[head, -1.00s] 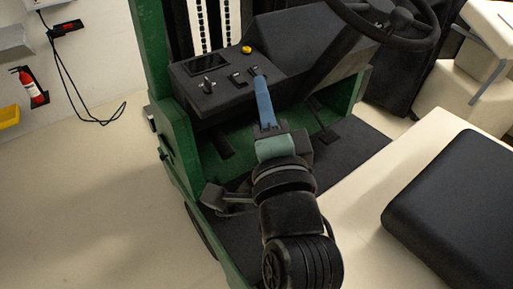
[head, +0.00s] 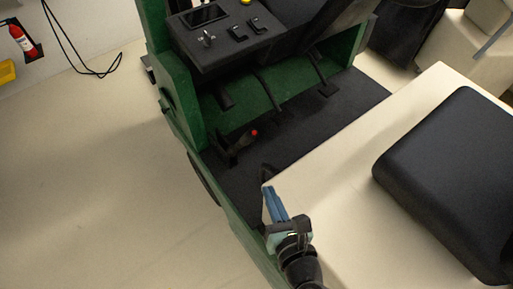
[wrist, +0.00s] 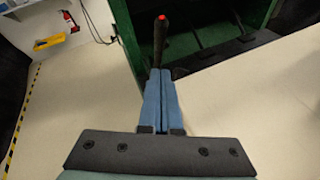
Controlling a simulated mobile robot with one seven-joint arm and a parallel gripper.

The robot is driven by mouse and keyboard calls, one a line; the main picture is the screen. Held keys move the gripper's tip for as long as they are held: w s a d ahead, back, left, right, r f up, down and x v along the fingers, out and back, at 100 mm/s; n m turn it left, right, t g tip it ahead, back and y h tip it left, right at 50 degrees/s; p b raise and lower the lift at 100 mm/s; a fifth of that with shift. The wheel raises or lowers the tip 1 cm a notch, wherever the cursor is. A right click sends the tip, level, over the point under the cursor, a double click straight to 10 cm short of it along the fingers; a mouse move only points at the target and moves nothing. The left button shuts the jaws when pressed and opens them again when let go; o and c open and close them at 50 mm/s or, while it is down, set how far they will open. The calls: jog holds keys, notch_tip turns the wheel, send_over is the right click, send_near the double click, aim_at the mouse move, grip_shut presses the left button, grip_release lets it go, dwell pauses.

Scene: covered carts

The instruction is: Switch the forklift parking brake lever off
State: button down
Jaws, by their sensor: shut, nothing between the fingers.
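The parking brake lever (head: 243,142) is a black handle with a red tip, rising from the forklift's dark floor beside the green side panel. In the wrist view the lever (wrist: 161,42) stands straight beyond my fingertips, its red end at the top. My gripper (head: 270,188) has blue fingers, held together and empty, at the lower middle of the head view, nearer the camera than the lever. In the wrist view the gripper (wrist: 160,72) overlaps the lever's lower part, which is hidden. The head view shows a gap between fingertips and lever.
The forklift's dash (head: 225,45) with small levers and a screen is at the top. A cream body with a black seat (head: 455,185) fills the right, close to my gripper. Pedals (head: 326,88) lie under the dash. Open pale floor (head: 90,180) is at left.

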send_near(251, 141)
notch_tip(251, 141, down, 3)
jog(key=w+a, duration=0.1)
jog(key=w, duration=0.1)
jog(key=shift+w+a+r+p, duration=0.1)
jog(key=shift+w+r+p, duration=0.15)
jog(key=shift+w+p, duration=0.25)
jog(key=shift+w+r+p, duration=0.25)
jog(key=shift+w, duration=0.35)
jog(key=shift+w+r, duration=0.15)
jog(key=shift+w, duration=0.35)
